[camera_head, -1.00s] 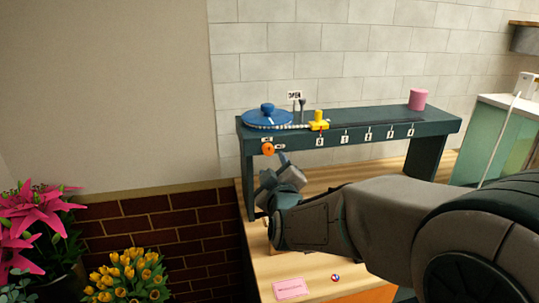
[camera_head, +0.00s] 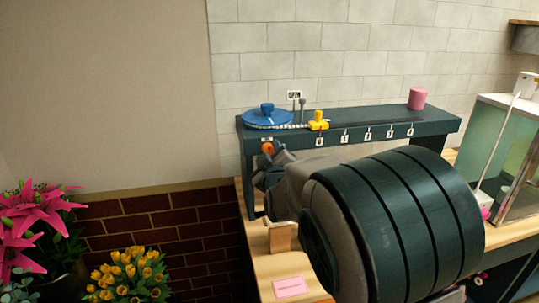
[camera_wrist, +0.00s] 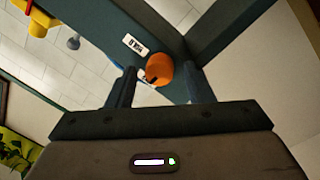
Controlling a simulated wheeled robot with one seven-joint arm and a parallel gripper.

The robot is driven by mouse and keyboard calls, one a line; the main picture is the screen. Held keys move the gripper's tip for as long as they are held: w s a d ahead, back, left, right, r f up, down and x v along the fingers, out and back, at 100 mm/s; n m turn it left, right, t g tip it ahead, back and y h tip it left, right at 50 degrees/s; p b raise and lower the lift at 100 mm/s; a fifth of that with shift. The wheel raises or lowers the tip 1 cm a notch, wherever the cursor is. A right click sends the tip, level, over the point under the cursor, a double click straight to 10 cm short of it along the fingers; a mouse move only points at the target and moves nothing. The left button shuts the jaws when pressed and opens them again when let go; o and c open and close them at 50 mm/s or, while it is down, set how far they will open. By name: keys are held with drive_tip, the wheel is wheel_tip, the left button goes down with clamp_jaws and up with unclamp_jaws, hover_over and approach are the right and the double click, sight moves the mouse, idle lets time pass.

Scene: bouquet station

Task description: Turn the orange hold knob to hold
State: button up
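The orange hold knob (camera_head: 268,147) is on the front face of the dark green bench shelf (camera_head: 400,131), below the blue disc. In the wrist view the knob (camera_wrist: 160,70) is round with a dark mark at its lower left. A white label (camera_wrist: 134,44) with dark lettering sits beside it; another is partly hidden by the knob. My gripper (camera_wrist: 160,82) is open, with one finger on each side of the knob and visible gaps. I cannot tell how far the fingertips reach past its front. In the head view my gripper (camera_head: 274,160) is at the knob, mostly hidden by my arm.
A blue disc (camera_head: 267,118), a yellow slider (camera_head: 318,121) and a pink cylinder (camera_head: 418,98) are on the shelf top. A wooden block (camera_head: 280,237) and a pink card (camera_head: 290,287) are on the wooden table below. A glass tank (camera_head: 510,150) stands at right.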

drive_tip(key=c, duration=0.8)
drive_tip(key=shift+f+b, duration=0.1)
drive_tip(key=shift+b, duration=0.3)
drive_tip(key=m+b, duration=0.3)
drive_tip(key=shift+d+f, duration=0.1)
drive_tip(key=shift+f, duration=0.05)
drive_tip(key=m+b, duration=0.6)
drive_tip(key=b, duration=0.1)
drive_tip(key=shift+g, duration=0.4)
drive_tip(key=m+b, duration=0.4)
drive_tip(key=shift+y, duration=0.4)
drive_tip(key=shift+r+m+b, duration=0.15)
drive_tip(key=shift+m+b, duration=0.8)
drive_tip(key=shift+r+m+b, duration=0.1)
drive_tip(key=shift+m+b, duration=0.85)
